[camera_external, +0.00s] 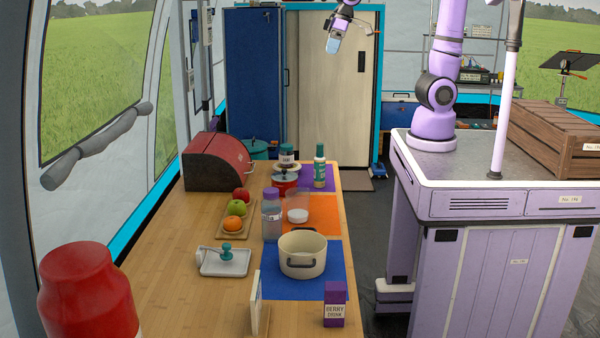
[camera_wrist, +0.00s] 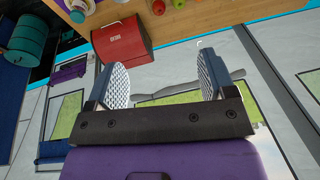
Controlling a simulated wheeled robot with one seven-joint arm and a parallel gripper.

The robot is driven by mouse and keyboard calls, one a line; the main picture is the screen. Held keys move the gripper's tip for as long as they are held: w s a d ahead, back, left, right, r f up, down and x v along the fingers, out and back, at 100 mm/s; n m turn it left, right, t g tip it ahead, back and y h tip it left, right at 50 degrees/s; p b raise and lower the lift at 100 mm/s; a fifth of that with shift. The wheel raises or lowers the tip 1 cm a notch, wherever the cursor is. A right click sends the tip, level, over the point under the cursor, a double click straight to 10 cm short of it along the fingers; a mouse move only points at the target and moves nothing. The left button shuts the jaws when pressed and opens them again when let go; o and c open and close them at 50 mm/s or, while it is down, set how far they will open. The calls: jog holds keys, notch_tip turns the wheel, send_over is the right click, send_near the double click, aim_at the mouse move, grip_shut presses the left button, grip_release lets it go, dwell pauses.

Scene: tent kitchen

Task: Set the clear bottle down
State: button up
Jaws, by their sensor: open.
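The clear bottle (camera_external: 271,218) with a purple cap stands upright on the wooden counter (camera_external: 180,285), at the left edge of the orange mat (camera_external: 318,210). My gripper (camera_external: 333,46) is high beyond the far end of the counter, well apart from the bottle. In the wrist view my gripper (camera_wrist: 163,80) has its two padded fingers spread wide, with nothing between them. I cannot make out the bottle in the wrist view.
A cream pot (camera_external: 302,262) stands on the blue mat, close to the bottle. Fruit on a board (camera_external: 225,222) lies to its left. A green bottle (camera_external: 319,170), a red bread box (camera_external: 217,163) and a berry drink carton (camera_external: 334,306) also stand on the counter.

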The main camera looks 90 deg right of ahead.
jog(key=s+d+t, duration=0.1)
jog(key=s+d, duration=0.2)
jog(key=s, duration=0.6)
jog(key=s+d+r+n, duration=0.1)
jog(key=s+d, duration=0.2)
jog(key=s, duration=0.6)
jog(key=shift+d+t+h, duration=0.3)
jog(key=shift+t+h, duration=0.1)
jog(key=shift+w, duration=0.1)
